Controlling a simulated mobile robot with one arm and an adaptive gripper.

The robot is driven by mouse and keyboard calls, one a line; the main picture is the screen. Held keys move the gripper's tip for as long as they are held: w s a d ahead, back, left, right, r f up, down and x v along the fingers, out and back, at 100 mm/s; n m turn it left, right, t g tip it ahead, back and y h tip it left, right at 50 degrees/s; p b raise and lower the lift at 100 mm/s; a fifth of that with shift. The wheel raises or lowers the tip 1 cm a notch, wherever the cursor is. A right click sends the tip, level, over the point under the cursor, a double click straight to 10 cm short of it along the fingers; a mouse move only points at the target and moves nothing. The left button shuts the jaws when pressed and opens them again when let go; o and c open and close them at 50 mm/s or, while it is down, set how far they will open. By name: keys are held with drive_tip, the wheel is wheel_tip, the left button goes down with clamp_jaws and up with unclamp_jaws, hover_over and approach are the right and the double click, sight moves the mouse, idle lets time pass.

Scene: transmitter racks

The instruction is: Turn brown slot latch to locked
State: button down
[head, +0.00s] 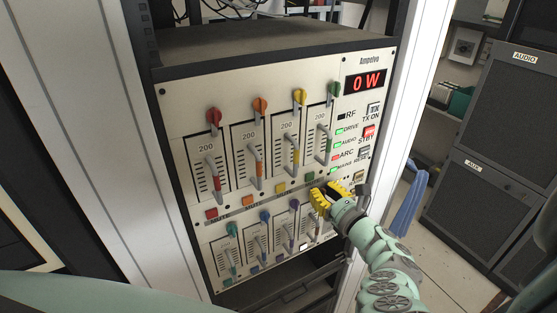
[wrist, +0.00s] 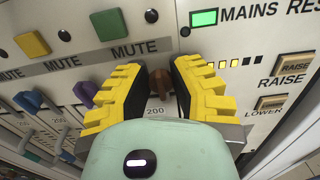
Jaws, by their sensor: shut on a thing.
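The brown slot latch (wrist: 158,83) shows in the wrist view as a small brown knob between my fingers, above a "200" label. My gripper (wrist: 155,68) has yellow ribbed fingers with black pads, closed in on both sides of the latch. In the head view my gripper (head: 325,198) is at the right end of the lower slot row and hides the brown latch. Whether the latch is turned to locked cannot be told, as the fingers cover much of it.
Teal (head: 232,229), blue (head: 265,216) and purple (head: 294,205) latches line the lower row to the left. Red (head: 214,116), orange (head: 260,104), yellow (head: 300,96) and green (head: 334,89) latches are above. RAISE (wrist: 295,65) and LOWER (wrist: 270,103) buttons sit close right.

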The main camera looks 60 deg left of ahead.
drive_tip(key=c, duration=0.8)
unclamp_jaws()
drive_tip(key=shift+c, duration=0.2)
drive_tip(key=s+d, duration=0.1)
drive_tip(key=d, duration=1.1)
